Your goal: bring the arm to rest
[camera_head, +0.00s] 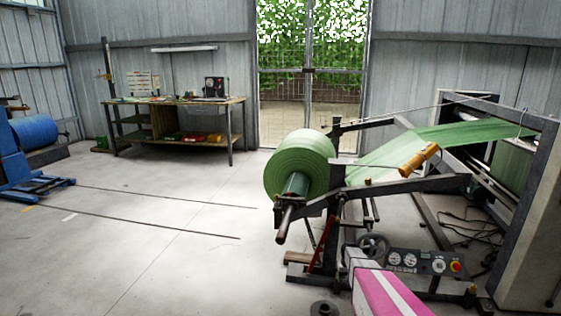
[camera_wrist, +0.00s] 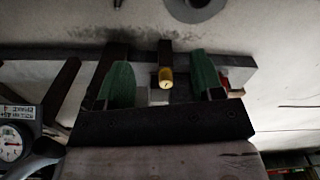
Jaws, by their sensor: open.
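My gripper (camera_wrist: 162,82) shows in the wrist view as two green fingers standing well apart. It is open, and I see nothing clamped between the fingers. A small yellow-ended piece (camera_wrist: 166,77) appears in the gap in the picture; I cannot tell its depth. Dark frame parts and the pale floor lie behind. The wrist view is dim.
A green fabric roll (camera_head: 295,165) sits on the unwinding stand at right. A control panel (camera_head: 418,262) and handwheel (camera_head: 373,245) are low in front. A workbench (camera_head: 180,101) stands at the back wall. The floor at left centre is mostly clear, with two thin dark lines.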

